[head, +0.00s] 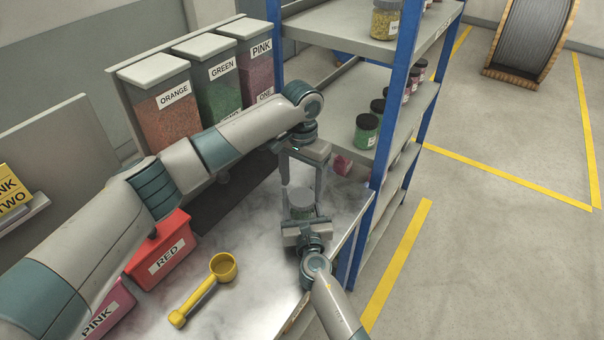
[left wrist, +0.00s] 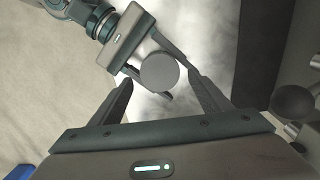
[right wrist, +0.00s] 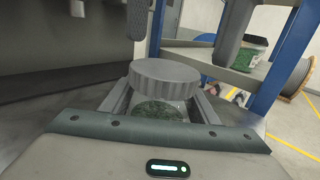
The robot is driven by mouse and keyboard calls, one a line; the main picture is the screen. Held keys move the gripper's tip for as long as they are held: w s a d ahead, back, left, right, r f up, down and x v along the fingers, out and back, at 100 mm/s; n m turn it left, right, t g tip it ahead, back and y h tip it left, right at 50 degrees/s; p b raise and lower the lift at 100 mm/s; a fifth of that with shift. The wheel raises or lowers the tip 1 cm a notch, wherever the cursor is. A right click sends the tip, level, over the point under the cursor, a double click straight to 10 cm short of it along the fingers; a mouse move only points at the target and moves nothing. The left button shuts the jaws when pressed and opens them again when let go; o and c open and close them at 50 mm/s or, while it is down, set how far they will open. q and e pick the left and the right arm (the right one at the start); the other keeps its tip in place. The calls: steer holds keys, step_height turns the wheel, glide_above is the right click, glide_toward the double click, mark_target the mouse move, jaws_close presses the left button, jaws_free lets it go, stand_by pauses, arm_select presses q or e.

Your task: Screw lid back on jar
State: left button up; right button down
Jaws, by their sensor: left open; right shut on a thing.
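The jar (right wrist: 160,109) is clear with green contents and stands upright in my right gripper (head: 303,226), which is shut around its body. A grey ridged lid (right wrist: 165,77) sits on the jar's mouth; how tightly it is threaded I cannot tell. The lid shows from above as a grey disc in the left wrist view (left wrist: 159,71). My left gripper (left wrist: 157,84) is open and points down above the lid. Its fingers hang on either side of the lid, apart from it, and their tips are higher than the lid in the right wrist view.
A blue-posted shelf (head: 340,100) with jars stands close on the right. Labelled bins, such as the orange one (head: 165,110), line the back. A red bin (head: 160,250) and a yellow scoop (head: 205,290) are on the table's left. The marbled tabletop (head: 255,240) between is clear.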

mark_target(302, 196)
arm_select(q)
steer(key=shift+f, duration=1.7)
steer(key=c, duration=1.1)
steer(key=o, duration=1.3)
steer(key=shift+c, duration=0.2)
steer(key=shift+r, duration=0.15)
step_height(302, 196, up, 12)
